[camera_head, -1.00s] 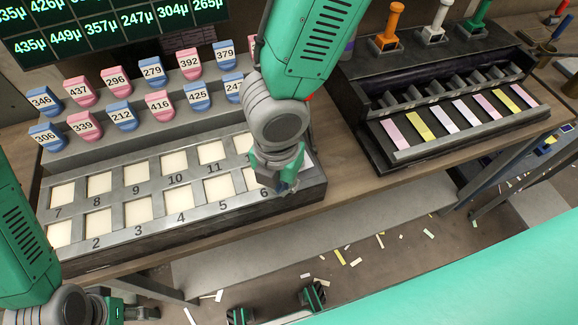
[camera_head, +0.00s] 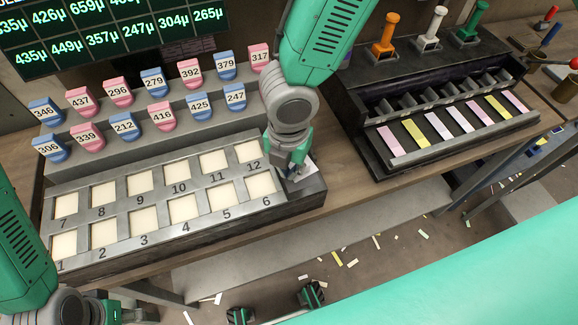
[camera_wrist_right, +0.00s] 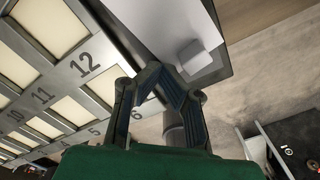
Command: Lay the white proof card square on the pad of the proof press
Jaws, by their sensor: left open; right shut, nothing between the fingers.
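A white card-like piece (camera_head: 306,170) lies on the right end of the numbered tray's dark base, partly hidden by my right gripper (camera_head: 291,174). In the right wrist view, a small pale square (camera_wrist_right: 195,55) lies on a grey plate (camera_wrist_right: 150,22) just beyond the fingers. I cannot tell which of these is the card and which the pad. My right gripper (camera_wrist_right: 165,75) is shut and empty, close to them; contact is unclear. My left gripper (camera_head: 150,305) is open and empty at the lower left, away from the tray.
The numbered tray (camera_head: 145,238) has cream-filled slots, with blue and pink numbered tags (camera_head: 161,117) on steps behind. A dark rack (camera_head: 440,150) at right holds coloured strips, with orange, white and green handles behind. Paper scraps (camera_head: 337,258) litter the floor.

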